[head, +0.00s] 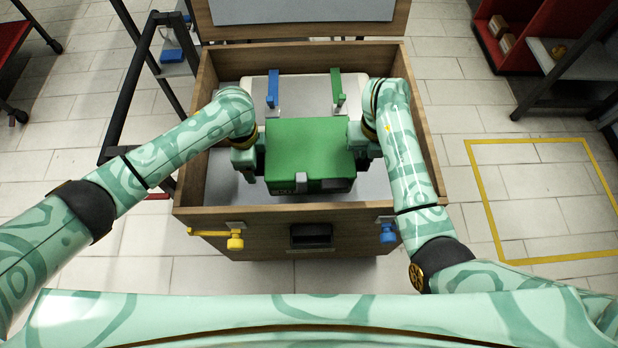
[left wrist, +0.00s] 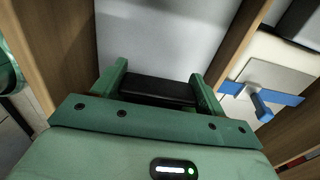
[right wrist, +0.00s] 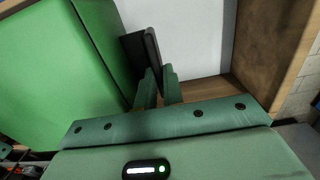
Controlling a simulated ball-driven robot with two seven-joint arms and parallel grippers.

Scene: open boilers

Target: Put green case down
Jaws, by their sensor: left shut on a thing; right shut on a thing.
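The green case (head: 305,145) is inside the open wooden box (head: 265,240), between my two grippers, with its flat green top facing up. Its dark lower front shows a grey latch. I cannot tell whether it touches what lies under it. My left gripper (head: 257,158) is at its left side; in the left wrist view its fingers (left wrist: 157,85) close on a black bar, which looks like a handle. My right gripper (head: 358,145) is at its right side; in the right wrist view its fingers (right wrist: 160,85) are close together at a black part beside the green case (right wrist: 60,75).
The box lid (head: 300,30) stands open at the back. A yellow latch (head: 235,241) and a blue latch (head: 388,235) are on the box front. The yellow-marked floor square (head: 545,200) at right is empty.

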